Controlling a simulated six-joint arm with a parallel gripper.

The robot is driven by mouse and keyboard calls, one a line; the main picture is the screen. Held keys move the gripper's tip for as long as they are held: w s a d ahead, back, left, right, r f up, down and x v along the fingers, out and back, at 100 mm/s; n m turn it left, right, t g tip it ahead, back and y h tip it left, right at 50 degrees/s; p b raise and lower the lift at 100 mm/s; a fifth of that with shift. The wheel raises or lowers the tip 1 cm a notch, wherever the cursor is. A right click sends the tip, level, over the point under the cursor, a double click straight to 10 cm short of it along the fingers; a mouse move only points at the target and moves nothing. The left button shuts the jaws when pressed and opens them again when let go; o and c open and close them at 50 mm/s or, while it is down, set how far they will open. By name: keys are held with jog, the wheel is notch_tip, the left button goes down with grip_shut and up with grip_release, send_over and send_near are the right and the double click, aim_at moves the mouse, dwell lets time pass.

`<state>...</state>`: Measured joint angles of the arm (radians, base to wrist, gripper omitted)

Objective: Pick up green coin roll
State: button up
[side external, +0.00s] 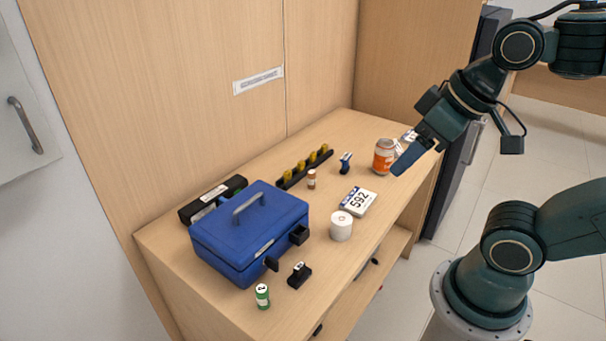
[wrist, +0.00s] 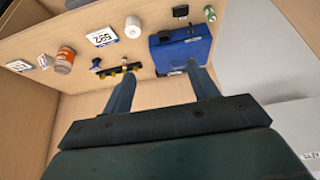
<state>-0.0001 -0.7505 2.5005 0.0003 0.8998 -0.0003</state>
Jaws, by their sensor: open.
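The green coin roll (side external: 262,295) stands upright near the front left edge of the counter, in front of the blue cash box. It has a white label and a pale top. In the wrist view the green coin roll (wrist: 209,13) is small at the top right, beyond the blue box. My gripper (side external: 405,160) is at the counter's right end, raised beside the orange jar and far from the roll. In the wrist view my gripper (wrist: 160,80) has its two fingers apart with nothing held between them.
The blue cash box (side external: 249,232) stands close behind the roll, with a small black stamp (side external: 299,275) to the roll's right. A white paper roll (side external: 341,226), number card (side external: 358,202), orange jar (side external: 384,157) and black coin rack (side external: 304,168) occupy the counter. The front left corner is fairly clear.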

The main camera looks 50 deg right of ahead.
jog(key=shift+c, duration=0.6)
jog(key=shift+w, duration=0.1)
jog(key=n+g, duration=0.6)
jog(key=n, duration=1.4)
send_over(261, 288)
notch_tip(261, 288, down, 18)
jog(key=shift+f, duration=4.3)
